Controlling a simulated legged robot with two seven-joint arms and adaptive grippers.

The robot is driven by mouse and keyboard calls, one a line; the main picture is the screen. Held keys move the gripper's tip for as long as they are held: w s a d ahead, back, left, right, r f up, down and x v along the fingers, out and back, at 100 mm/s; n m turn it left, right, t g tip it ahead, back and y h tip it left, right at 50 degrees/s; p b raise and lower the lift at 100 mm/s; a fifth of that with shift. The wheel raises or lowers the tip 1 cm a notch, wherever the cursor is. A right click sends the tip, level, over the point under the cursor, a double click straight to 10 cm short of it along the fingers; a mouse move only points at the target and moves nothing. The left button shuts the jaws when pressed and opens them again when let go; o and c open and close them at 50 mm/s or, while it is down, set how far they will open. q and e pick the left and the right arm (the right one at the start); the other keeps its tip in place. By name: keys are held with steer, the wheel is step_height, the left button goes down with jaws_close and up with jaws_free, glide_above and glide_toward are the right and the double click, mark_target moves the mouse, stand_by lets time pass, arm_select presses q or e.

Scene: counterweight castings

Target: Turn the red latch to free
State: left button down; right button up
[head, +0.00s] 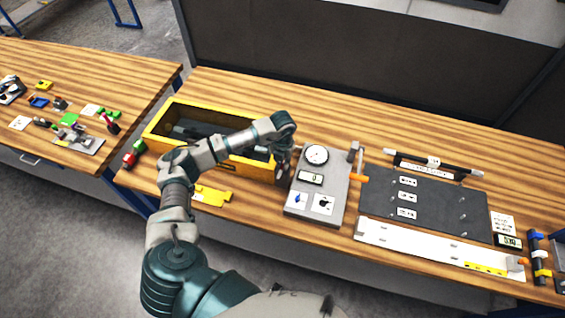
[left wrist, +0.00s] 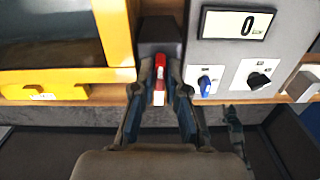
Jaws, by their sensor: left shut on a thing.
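The red latch (left wrist: 161,61) shows in the left wrist view, on a dark mount between the yellow crate and the grey panel. My left gripper (left wrist: 160,82) is shut on it, one finger on each side. The latch has a pale lower end between the fingers. In the head view my left gripper (head: 283,168) is at the right end of the crate, beside the grey panel, and hides the latch. My right gripper is not in view.
The yellow crate (head: 160,133) is left of the latch. The grey panel (head: 330,180) with a dial, a display, a blue knob (left wrist: 205,84) and a black knob (left wrist: 258,80) is close on the right. A dark plate (head: 385,212) lies farther right. A yellow part (head: 211,196) lies in front of the crate.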

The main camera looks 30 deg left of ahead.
arm_select(q)
steer(key=shift+a+b, duration=0.25)
steer(key=shift+b, duration=0.1)
steer(key=shift+d+n, duration=0.1)
steer(key=shift+n, duration=0.2)
steer(key=shift+w+d+r, duration=0.1)
steer(key=shift+d, duration=0.1)
steer(key=c, duration=1.4)
jaws_free()
steer(key=shift+d, duration=0.1)
steer(key=shift+c, duration=0.2)
steer(key=shift+o, duration=1.2)
steer(key=shift+a+r, duration=0.2)
step_height(320, 180, up, 12)
steer(key=shift+d+f, duration=0.25)
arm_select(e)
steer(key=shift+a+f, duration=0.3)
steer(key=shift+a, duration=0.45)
